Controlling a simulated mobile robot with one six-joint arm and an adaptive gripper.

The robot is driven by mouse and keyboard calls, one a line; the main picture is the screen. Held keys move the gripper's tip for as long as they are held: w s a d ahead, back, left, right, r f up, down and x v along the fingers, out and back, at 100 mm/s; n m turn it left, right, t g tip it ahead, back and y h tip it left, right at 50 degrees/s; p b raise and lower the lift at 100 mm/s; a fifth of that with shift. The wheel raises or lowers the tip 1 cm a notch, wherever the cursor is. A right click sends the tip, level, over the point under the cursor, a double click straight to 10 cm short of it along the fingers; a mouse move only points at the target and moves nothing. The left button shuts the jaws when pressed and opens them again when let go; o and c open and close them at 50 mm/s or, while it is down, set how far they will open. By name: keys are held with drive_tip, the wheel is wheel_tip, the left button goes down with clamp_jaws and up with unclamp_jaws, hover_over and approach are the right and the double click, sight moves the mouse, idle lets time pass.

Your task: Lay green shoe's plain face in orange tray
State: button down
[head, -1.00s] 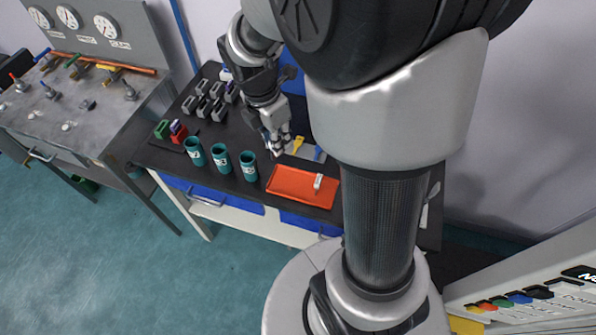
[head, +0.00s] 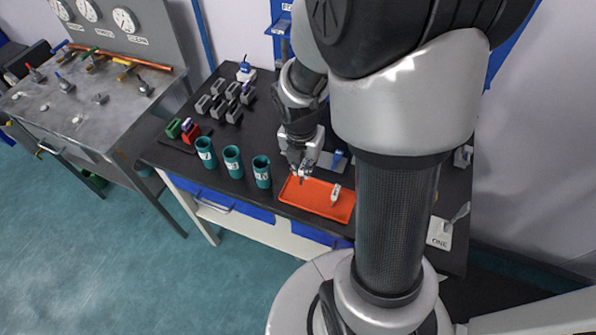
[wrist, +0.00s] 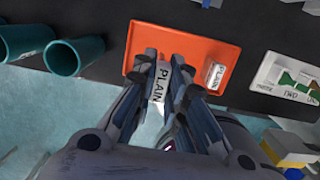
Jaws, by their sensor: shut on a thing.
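The orange tray (head: 313,198) lies near the front edge of the dark bench; it also fills the upper middle of the wrist view (wrist: 185,38). My gripper (head: 302,176) is over its back left part. In the wrist view my gripper (wrist: 162,80) is shut on a pale piece marked PLAIN (wrist: 160,82), its label facing the camera. I cannot tell whether this piece touches the tray. Another pale PLAIN piece (wrist: 216,76) lies in the tray's right part and shows in the head view (head: 335,194). A green shoe (head: 173,128) stands beside a red one at the bench's left.
Several teal cups (head: 232,162) stand left of the tray; two are close by in the wrist view (wrist: 75,55). Several grey blocks (head: 218,104) stand farther back. A white card with green shapes (wrist: 288,78) lies right of the tray. The tray's middle is free.

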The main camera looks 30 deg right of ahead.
sight(303, 180)
drive_tip(key=shift+f+b, duration=1.4)
drive_tip(key=shift+f, duration=1.95)
drive_tip(key=shift+f, duration=0.1)
drive_tip(key=c, duration=1.6)
unclamp_jaws()
